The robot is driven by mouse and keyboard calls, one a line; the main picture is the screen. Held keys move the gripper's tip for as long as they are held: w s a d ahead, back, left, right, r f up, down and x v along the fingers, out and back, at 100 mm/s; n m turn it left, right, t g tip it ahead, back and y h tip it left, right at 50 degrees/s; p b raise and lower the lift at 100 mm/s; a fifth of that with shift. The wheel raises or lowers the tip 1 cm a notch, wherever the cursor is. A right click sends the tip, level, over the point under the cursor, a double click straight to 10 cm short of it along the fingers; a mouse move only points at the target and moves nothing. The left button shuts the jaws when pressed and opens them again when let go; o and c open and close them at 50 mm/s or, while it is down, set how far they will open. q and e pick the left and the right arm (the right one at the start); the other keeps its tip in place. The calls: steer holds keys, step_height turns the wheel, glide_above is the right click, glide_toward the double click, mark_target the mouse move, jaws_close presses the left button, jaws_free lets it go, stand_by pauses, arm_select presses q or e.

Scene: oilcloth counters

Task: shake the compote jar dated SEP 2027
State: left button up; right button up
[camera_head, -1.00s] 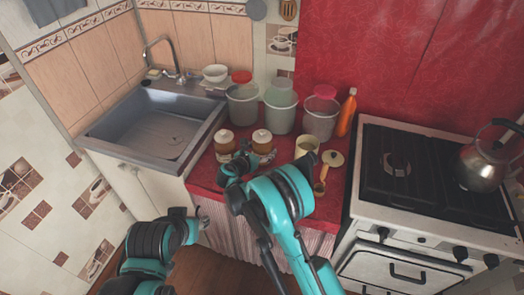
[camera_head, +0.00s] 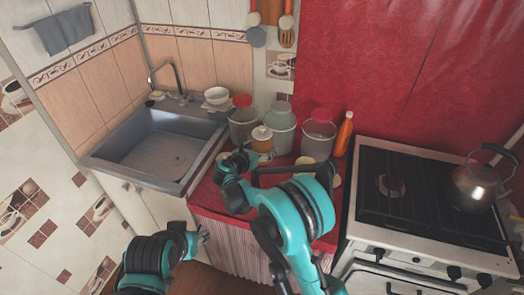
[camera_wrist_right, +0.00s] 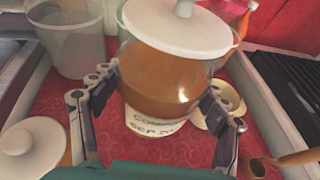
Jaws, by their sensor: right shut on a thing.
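A jar of orange-brown compote with a white knobbed lid (camera_head: 262,137) is held above the red counter. In the right wrist view the jar (camera_wrist_right: 165,75) is upright, and its label reads "COMPO…" and "SEP 2…", the rest hidden or blurred. My right gripper (camera_head: 245,156) is shut around it, with one finger on each side in the wrist view (camera_wrist_right: 160,110). A second jar with a white lid (camera_wrist_right: 33,140) stands on the counter at the lower left of the wrist view; its label is not visible. My left gripper (camera_head: 203,232) is low in front of the counter, its opening unclear.
Grey lidded containers (camera_head: 318,142) and an orange bottle (camera_head: 344,134) stand behind the held jar. A sink (camera_head: 158,148) is at left; a stove (camera_head: 425,205) with a kettle (camera_head: 473,184) is at right.

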mark_target(262, 127)
steer(key=shift+r, duration=0.75)
step_height(262, 127, up, 11)
steer(key=p, duration=0.6)
steer(key=shift+r+p, duration=0.1)
steer(key=shift+p, duration=0.3)
step_height(262, 127, down, 12)
steer(key=b, duration=0.9)
steer(key=shift+r, duration=0.35)
